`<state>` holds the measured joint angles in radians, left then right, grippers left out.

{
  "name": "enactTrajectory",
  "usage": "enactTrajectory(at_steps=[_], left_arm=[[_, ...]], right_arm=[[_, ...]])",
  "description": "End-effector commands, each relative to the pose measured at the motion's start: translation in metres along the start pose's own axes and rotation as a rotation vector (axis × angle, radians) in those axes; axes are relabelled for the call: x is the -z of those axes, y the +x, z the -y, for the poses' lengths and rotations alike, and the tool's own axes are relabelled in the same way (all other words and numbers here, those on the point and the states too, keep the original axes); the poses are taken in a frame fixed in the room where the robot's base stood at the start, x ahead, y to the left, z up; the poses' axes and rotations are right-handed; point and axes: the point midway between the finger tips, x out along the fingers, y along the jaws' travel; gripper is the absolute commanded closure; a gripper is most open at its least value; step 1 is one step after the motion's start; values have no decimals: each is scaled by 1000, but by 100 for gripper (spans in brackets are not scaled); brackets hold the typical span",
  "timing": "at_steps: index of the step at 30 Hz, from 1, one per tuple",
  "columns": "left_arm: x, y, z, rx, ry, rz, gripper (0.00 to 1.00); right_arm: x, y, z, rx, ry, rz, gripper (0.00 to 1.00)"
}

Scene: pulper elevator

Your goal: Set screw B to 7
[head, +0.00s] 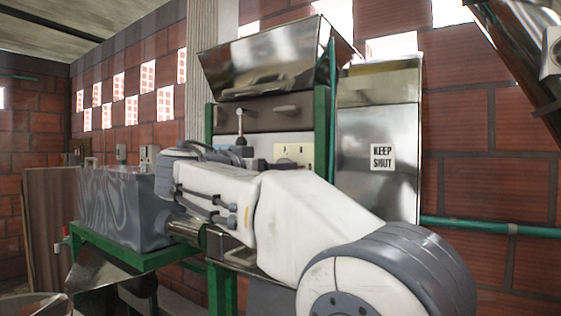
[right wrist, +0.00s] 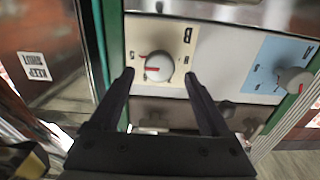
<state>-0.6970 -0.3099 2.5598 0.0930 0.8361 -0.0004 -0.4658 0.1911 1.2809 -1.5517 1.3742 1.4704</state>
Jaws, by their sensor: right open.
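A round pale knob with a red line (right wrist: 158,68) sits on a cream plate (right wrist: 175,48) in the right wrist view. A boxed letter above it looks like a B, seen turned over, so this seems to be screw B. The red line points left in that picture; the scale figures are too small to read. My right gripper (right wrist: 160,76) is open, one finger on each side of the knob, with no clear contact. In the head view my right arm hides the knob and gripper; part of the cream plate (head: 292,152) shows above it. My left gripper is not in view.
A second knob (right wrist: 293,80) sits on a blue plate (right wrist: 268,66) at the right. A green post (right wrist: 112,35) stands close left of the cream plate. A metal door with a KEEP SHUT sign (head: 382,157) is beside the panel.

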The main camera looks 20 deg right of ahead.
Motion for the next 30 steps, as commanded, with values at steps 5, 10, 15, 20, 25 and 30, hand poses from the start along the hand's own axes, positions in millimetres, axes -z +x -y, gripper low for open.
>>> enactTrajectory(at_steps=[5, 10, 15, 20, 25, 30], left_arm=[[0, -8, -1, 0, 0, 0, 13], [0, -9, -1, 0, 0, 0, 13], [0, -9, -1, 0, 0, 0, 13], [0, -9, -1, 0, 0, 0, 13], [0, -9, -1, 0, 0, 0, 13], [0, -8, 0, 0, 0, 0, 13]], right_arm=[[1, 22, -1, -3, 0, 0, 19], [0, 28, -1, -1, 0, 1, 19], [0, 29, -1, -1, 0, 1, 19], [0, 28, -1, 0, 0, 1, 65], [0, 32, -3, -1, -1, 1, 100], [-1, 29, -2, -1, -16, 0, 100]])
